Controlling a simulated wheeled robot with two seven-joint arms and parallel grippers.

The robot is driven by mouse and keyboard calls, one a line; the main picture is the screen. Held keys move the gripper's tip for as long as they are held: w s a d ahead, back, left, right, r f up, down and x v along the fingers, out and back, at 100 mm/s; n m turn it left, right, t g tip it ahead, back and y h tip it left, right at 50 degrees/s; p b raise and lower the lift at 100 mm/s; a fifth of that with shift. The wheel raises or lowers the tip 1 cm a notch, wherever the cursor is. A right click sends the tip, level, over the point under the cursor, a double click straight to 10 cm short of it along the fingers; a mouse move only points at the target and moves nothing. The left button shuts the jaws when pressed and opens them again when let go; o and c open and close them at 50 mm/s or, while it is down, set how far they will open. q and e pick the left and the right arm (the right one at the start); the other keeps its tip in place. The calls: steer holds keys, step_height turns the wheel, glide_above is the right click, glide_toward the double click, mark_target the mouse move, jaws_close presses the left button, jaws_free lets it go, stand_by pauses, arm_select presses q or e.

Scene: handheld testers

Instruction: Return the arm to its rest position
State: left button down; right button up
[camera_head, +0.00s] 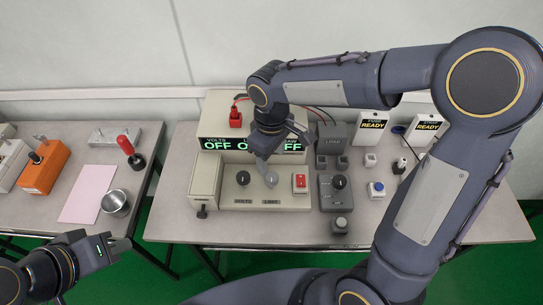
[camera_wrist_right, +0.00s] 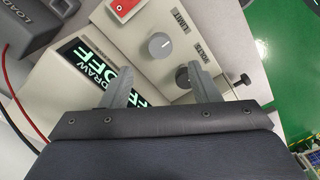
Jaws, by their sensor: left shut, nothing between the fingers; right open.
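My right arm comes in from the right and reaches over the beige tester (camera_head: 235,190) on the main table. My right gripper (camera_head: 266,163) is open and empty just above the grey LIMIT knob (camera_head: 271,179). In the right wrist view the fingers (camera_wrist_right: 163,78) are spread apart, with the LIMIT knob (camera_wrist_right: 161,46) beyond the gap between them, apart from both. The black VOLTS knob (camera_wrist_right: 183,77) shows close beside one finger. My left gripper (camera_head: 118,247) is shut and empty at the lower left, in front of the side table.
The tester's display (camera_head: 212,144) reads OFF, partly hidden by my arm. A red switch (camera_head: 300,183) is beside the LIMIT knob. A grey box with a dial (camera_head: 330,192) and READY cards (camera_head: 373,125) stand right. The side table holds a metal cup (camera_head: 115,202) and an orange box (camera_head: 43,168).

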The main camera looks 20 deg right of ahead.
stand_by(0.3)
steer(key=shift+s+d+r, duration=0.1)
steer(key=shift+d+r, duration=0.15)
steer(key=shift+d, duration=0.05)
steer(key=s+d+r+m+t+y, duration=0.2)
steer(key=s+d+r+m, duration=0.1)
steer(key=s, duration=0.5)
steer(key=s+d+r+m+t+y, duration=0.1)
steer(key=s+d+r+m+t, duration=0.1)
steer(key=s+d+m, duration=0.3)
steer(key=shift+s+d+r+m+t+y, duration=0.35)
steer(key=shift+s+m+t, duration=0.5)
steer(key=shift+s, duration=0.9)
